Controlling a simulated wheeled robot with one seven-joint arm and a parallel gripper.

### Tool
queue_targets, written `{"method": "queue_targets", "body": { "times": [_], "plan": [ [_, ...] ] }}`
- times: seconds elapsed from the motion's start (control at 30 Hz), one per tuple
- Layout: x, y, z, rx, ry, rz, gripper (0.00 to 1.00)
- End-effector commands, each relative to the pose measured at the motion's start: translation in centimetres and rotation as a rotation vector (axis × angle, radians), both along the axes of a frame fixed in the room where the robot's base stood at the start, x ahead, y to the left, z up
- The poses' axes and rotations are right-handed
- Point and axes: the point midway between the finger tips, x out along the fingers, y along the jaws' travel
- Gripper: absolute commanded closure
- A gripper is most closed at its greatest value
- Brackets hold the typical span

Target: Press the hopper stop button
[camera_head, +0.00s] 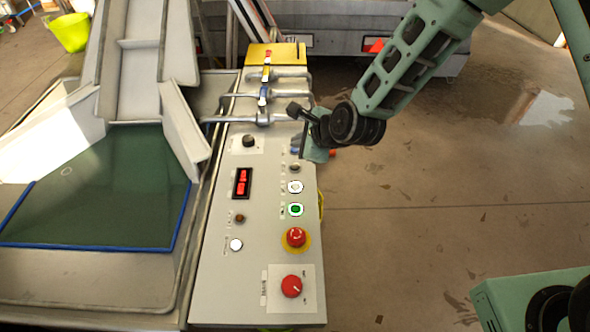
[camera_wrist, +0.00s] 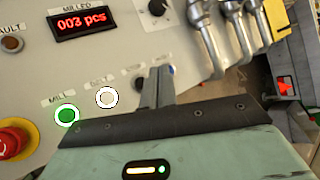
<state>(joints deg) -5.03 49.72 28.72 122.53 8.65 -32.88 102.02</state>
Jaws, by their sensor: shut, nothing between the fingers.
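The grey control panel (camera_head: 215,275) carries a column of buttons along its right side. A green-lit button (camera_head: 295,210), a white button (camera_head: 295,187) and a dark button (camera_head: 295,168) show there. The wrist view also shows the green button (camera_wrist: 67,115) and white button (camera_wrist: 106,97). My gripper (camera_wrist: 162,72) is shut and empty, over the far part of this column, past the white button. It partly hides a blue button (camera_wrist: 172,70). Contact cannot be told.
A red emergency stop (camera_head: 295,237) on yellow and a red rotary switch (camera_head: 291,286) sit nearer. A red display (camera_head: 241,182) and black knob (camera_head: 249,141) are left of the column. Metal pipe valves (camera_head: 264,118) stand at the far end. Open floor lies right.

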Motion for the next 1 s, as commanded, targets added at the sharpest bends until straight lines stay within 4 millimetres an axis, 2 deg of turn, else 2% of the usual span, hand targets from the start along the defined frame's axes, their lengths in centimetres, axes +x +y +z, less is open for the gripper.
{"method": "queue_targets", "body": {
  "times": [0.03,0.2,0.4,1.0],
  "plan": [
    [0.0,0.0,-1.4,-0.001,0.001,0.0,1.0],
    [-0.1,0.0,-3.8,-0.001,0.002,0.001,1.0],
    [0.0,0.0,-5.6,0.0,0.001,0.0,1.0],
    [0.0,0.0,-5.8,0.0,0.001,0.001,1.0]
  ]
}}
